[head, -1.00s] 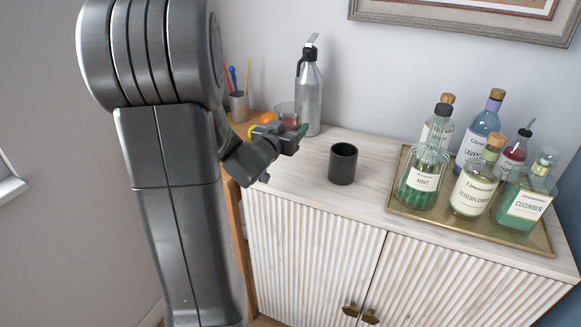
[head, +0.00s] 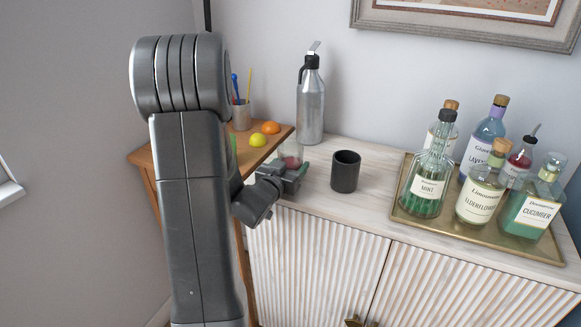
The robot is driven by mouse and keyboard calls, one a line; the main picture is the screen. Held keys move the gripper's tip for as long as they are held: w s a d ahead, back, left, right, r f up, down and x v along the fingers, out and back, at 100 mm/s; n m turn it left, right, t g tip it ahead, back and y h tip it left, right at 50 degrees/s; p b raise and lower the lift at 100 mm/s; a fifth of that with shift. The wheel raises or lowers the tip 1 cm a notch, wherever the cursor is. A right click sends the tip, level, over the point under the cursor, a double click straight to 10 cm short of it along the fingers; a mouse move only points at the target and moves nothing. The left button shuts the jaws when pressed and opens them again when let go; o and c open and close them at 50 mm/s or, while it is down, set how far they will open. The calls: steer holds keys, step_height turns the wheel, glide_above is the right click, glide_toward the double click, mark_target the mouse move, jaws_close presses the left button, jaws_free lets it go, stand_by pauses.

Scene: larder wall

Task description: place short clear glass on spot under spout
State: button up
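The short clear glass (head: 291,152) is between the fingers of my gripper (head: 290,172), which seem shut on it. The gripper is over the left end of the white cabinet top, left of the black cup. A silver siphon bottle (head: 311,105) with a black head and a dark spout (head: 302,70) on its left stands upright behind the glass. The glass's base is partly hidden by the gripper, so its height above the top cannot be told. No marked spot shows under the spout.
A black cup (head: 345,171) stands right of the gripper. A brass tray (head: 408,212) with several bottles fills the right. The cabinet's front middle is clear.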

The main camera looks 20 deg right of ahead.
steer(key=shift+r, duration=0.1)
steer(key=shift+f, duration=0.25)
steer(key=o, duration=1.3)
steer(key=shift+r, duration=0.1)
